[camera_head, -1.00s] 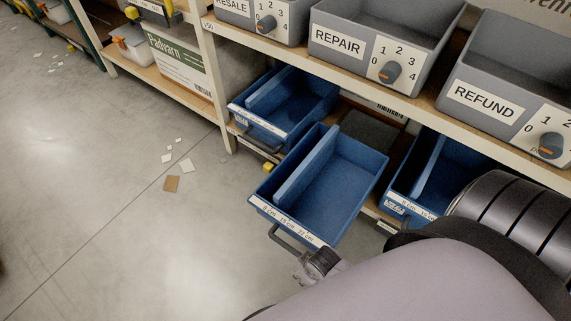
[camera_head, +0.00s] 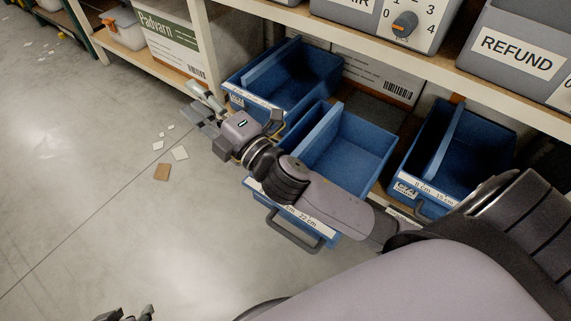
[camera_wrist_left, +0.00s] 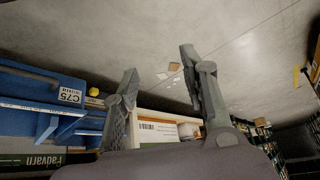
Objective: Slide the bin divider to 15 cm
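The middle blue bin (camera_head: 370,152) is pulled out from under the shelf, with a handle (camera_head: 295,232) and a centimetre scale on its front. Its blue divider (camera_head: 322,135) stands upright, running front to back in the left part of the bin. My right forearm crosses the bin's front and hides the divider's near end and part of the scale, so its reading cannot be told. My right gripper (camera_head: 203,107) looks open and empty, left of the bin, in front of the left blue bin. My left gripper (camera_head: 125,315) barely shows at bottom left; in the left wrist view (camera_wrist_left: 163,85) its fingers are apart and empty.
Blue bins with dividers stand to the left (camera_head: 310,70) and right (camera_head: 480,165). Grey bins, one labelled REFUND (camera_head: 515,50), sit on the shelf above. A rack post (camera_head: 204,45) stands at left. The floor at left is open, with scattered paper scraps (camera_head: 180,153).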

